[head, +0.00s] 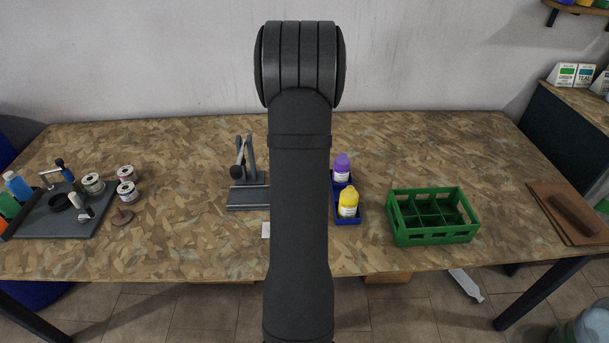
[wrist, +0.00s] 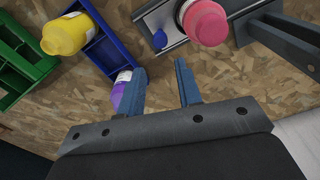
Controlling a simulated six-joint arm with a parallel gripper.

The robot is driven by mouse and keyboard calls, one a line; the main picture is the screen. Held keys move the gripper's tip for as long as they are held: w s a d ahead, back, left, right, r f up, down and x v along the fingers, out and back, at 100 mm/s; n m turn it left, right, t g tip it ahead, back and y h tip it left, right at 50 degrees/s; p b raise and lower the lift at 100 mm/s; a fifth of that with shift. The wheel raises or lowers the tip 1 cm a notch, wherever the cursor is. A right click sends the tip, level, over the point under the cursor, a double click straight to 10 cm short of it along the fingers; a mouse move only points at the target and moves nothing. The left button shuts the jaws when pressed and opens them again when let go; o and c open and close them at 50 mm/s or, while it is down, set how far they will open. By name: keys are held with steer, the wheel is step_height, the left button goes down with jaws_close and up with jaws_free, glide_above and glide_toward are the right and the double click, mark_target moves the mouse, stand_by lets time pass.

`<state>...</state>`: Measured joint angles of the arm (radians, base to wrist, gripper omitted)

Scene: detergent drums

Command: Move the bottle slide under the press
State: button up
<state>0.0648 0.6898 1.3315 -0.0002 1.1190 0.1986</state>
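The bottle slide shows in the wrist view as a grey rail (wrist: 212,15) with a blue knob (wrist: 160,40). A pink bottle (wrist: 205,22) stands on it. The dark grey press (head: 250,160) stands left of my arm in the head view; what looks like part of it shows at the upper right of the wrist view (wrist: 285,35). My gripper (wrist: 160,70) is open and empty, its blue fingers apart, with the knob beyond the tips. In the head view my arm hides the pink bottle, much of the slide and my gripper.
A blue tray (head: 348,221) holds a purple bottle (head: 342,168) and a yellow bottle (head: 348,202). The purple bottle (wrist: 119,88) lies close by my left finger in the wrist view. A green crate (head: 434,238) stands right.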

step_height(320, 180, down, 10)
steer(key=shift+r, duration=0.15)
steer(key=shift+c, duration=0.4)
